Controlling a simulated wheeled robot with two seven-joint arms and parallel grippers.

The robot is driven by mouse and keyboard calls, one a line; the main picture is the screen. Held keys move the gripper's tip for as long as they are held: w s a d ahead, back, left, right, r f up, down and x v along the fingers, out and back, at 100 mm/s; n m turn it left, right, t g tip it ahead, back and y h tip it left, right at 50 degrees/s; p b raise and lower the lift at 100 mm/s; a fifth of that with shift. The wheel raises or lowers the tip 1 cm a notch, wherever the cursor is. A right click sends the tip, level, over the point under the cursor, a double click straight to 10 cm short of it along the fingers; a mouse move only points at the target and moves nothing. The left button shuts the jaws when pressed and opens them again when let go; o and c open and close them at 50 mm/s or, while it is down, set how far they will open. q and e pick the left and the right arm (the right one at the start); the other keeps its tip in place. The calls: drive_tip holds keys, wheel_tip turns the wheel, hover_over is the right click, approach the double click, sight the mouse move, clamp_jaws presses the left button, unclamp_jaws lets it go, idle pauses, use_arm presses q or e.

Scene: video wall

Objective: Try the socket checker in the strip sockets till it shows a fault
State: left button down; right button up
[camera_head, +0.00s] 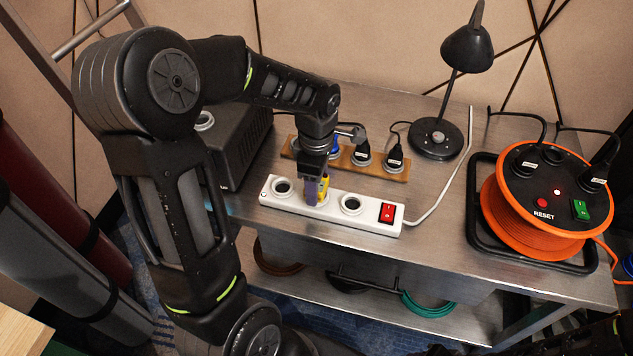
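The white socket strip (275,203) lies on the metal bench with a round socket at its left, another right of centre and a lit red switch (387,212) at its right end. My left gripper (318,196) points down at the strip's middle position, shut on the yellow socket checker (325,186). The checker is upright at the middle socket, which is mostly hidden; I cannot tell if it is fully seated. Its indicator face is too small and covered to read. My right gripper is not in view.
A black box (240,145) is at left, a black desk lamp (435,138) at back. An orange cable reel (523,210) stands at right. A white cable (455,172) crosses the bench.

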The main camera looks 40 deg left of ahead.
use_arm(q)
drive_tip(key=shift+f, duration=0.3)
drive_tip(key=shift+c, duration=2.1)
unclamp_jaws()
drive_tip(key=shift+o, duration=0.5)
drive_tip(key=o, duration=0.3)
drive_tip(key=shift+r, duration=0.1)
drive_tip(key=shift+r+p, duration=1.9)
drive_tip(key=shift+r, duration=1.05)
